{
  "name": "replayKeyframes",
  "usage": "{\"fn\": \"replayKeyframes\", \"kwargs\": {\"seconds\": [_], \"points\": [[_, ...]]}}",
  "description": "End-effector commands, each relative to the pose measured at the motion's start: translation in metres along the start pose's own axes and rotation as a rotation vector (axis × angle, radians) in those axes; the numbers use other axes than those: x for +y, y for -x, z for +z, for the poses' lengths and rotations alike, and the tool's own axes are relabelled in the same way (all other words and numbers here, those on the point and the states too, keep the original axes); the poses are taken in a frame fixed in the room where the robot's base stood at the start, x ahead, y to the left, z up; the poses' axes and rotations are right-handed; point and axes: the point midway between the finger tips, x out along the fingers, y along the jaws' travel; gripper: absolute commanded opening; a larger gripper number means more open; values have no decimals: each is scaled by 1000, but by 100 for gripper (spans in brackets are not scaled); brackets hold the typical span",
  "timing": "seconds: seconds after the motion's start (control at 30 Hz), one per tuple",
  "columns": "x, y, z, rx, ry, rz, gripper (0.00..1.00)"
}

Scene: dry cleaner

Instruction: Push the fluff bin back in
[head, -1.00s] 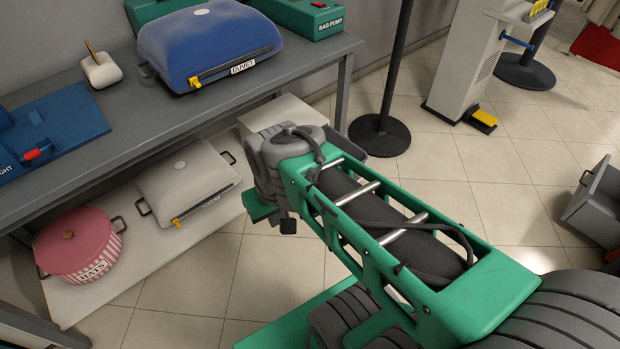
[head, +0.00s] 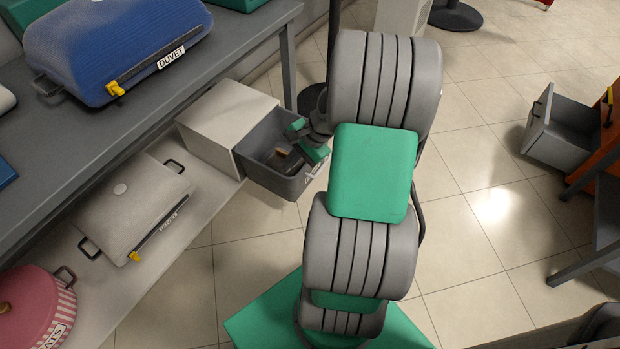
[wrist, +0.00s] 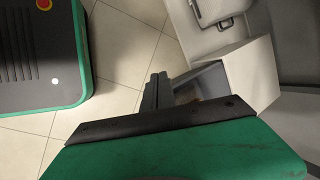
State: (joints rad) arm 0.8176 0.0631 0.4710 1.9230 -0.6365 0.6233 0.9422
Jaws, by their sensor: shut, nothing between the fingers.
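A grey open-topped bin (head: 262,177) stands pulled out of a white box (head: 222,120) under the end of the table. Its front carries a small label that I cannot read. Something brownish lies inside it. My gripper (head: 307,143) is shut and empty at the bin's outer front end, overlapping its rim in the head view. I cannot tell whether it touches the bin. In the wrist view, the bin (wrist: 208,82) shows partly behind my gripper (wrist: 152,92), with the white box (wrist: 252,75) to its right.
A second grey drawer (head: 560,135) stands open at the right, by an orange unit (head: 610,115). A table leg (head: 288,75) and a dark post (head: 334,20) stand near the box. A cream case (head: 135,205) and pink tub (head: 30,310) sit on the low shelf.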

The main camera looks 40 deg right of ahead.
Motion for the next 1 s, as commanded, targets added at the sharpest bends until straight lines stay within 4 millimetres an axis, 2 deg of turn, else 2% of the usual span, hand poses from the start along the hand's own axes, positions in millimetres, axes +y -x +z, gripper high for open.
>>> {"fn": "replayKeyframes", "kwargs": {"seconds": [0.03,0.1,0.2,0.3,0.4,0.57,1.0], "points": [[30,-26,-42,-43,-231,-82,0],[59,-40,-85,-112,-540,-220,0],[98,-50,-129,-222,-902,-407,0],[126,-50,-153,-316,-1132,-544,0],[138,-48,-162,-368,-1236,-612,0],[131,-58,-164,-380,-1254,-621,0],[71,-130,-170,-376,-1247,-619,0]]}}
